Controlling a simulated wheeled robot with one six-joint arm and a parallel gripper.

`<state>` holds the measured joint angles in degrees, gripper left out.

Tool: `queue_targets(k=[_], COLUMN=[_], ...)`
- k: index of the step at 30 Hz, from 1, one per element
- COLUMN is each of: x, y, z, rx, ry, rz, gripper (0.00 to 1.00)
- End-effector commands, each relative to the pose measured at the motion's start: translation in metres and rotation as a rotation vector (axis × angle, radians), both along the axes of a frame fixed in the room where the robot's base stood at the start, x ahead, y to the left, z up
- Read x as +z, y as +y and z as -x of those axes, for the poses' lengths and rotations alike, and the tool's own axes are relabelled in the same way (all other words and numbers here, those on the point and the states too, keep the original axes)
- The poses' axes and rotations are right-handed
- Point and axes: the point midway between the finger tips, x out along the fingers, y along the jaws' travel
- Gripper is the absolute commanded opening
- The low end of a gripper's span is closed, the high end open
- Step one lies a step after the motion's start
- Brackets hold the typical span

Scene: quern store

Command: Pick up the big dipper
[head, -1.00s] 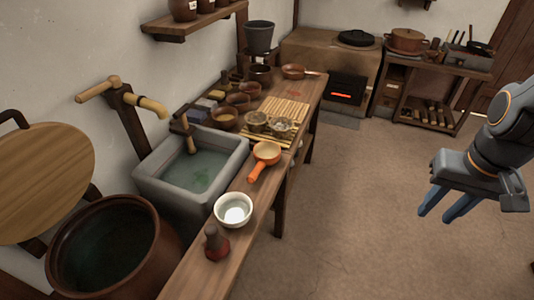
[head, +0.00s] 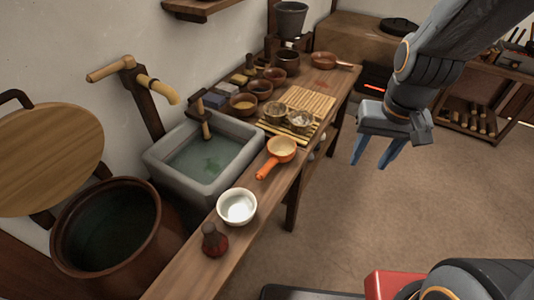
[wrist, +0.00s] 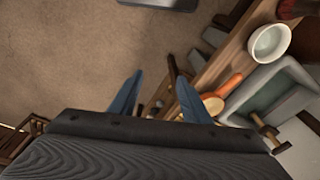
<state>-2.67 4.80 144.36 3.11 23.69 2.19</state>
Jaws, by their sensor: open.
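Two long-handled dippers lie on the wooden bench. The near one is an orange dipper (head: 281,149) with a pale inside, its handle pointing toward the front left; it also shows in the wrist view (wrist: 228,87). The far one is a reddish-brown dipper (head: 324,60) near the bench's back end, its handle pointing right. It looks the larger allowing for distance, but I cannot be sure which is the big one. My gripper (head: 368,166) is open and empty, right of the bench and apart from both dippers. Its two blue fingers show in the wrist view (wrist: 160,86).
A white bowl (head: 237,207) and a dark red bottle (head: 214,242) stand at the bench's near end. A slatted mat (head: 311,98) with two cups lies mid-bench, with several brown bowls behind. A stone sink (head: 160,158) adjoins the left side.

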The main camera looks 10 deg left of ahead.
Motion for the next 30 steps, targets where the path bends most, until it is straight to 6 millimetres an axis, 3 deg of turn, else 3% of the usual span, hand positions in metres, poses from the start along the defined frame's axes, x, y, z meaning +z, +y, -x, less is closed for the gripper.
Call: queue_targets(k=[7,12,15,21,30], x=[-0.044,-0.084,-0.105,-0.128,-0.156], y=[0.104,0.18,0.212,0.245,0.252], z=[-0.053,-0.071,-0.074,-0.076,-0.078], rx=[-0.131,-0.24,-0.293,-0.354,-0.365], ry=[0.031,0.059,0.072,0.083,0.085], rz=[-0.101,-0.151,-0.168,-0.184,-0.186], gripper=[0.43,0.43,0.43,0.43,0.43])
